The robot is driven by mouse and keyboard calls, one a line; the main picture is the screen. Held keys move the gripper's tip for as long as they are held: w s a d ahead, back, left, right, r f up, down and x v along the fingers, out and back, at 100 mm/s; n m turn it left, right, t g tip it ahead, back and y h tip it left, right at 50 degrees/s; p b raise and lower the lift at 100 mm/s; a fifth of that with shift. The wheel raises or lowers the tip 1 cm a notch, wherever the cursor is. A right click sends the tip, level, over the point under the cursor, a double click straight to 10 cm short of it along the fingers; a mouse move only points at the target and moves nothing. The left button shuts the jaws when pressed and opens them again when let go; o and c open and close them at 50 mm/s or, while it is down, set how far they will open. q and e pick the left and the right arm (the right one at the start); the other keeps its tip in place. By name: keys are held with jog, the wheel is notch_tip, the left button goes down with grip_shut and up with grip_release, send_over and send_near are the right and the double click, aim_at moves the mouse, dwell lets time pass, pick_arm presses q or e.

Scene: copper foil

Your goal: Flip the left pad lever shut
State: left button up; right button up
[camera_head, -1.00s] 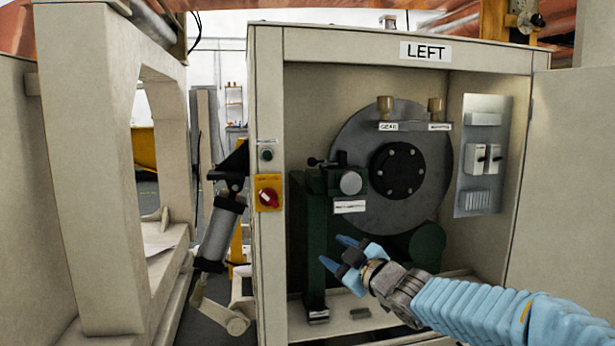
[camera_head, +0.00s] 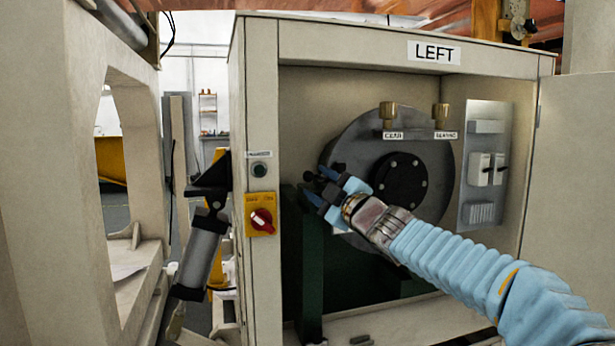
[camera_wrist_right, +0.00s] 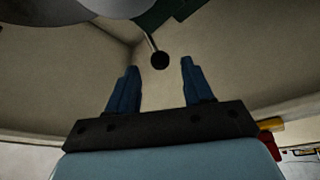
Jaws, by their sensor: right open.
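The pad lever is a thin metal rod with a round black knob (camera_wrist_right: 159,60). In the right wrist view the knob sits just beyond and between my fingertips, with clear space on both sides. In the head view the small dark knob (camera_head: 308,176) shows beside the fingertips. My right gripper (camera_head: 318,185) is open with nothing in it. Its blue fingers (camera_wrist_right: 156,86) point towards the lever. The gripper hides most of the green pad block and the lever's base in the head view. My left gripper is not in view.
The open cabinet (camera_head: 262,42) bears a LEFT sign (camera_head: 434,52). Inside are a grey disc (camera_head: 355,140), two brass knobs (camera_head: 388,115) and a switch panel (camera_head: 485,160). A red rotary switch (camera_head: 262,220) is on the left post. The open door (camera_head: 570,180) stands at right.

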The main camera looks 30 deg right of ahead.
aim_at(312, 179)
jog(key=x, duration=0.5)
jog(key=shift+c, duration=0.2)
grip_shut()
jog(key=shift+p, duration=0.35)
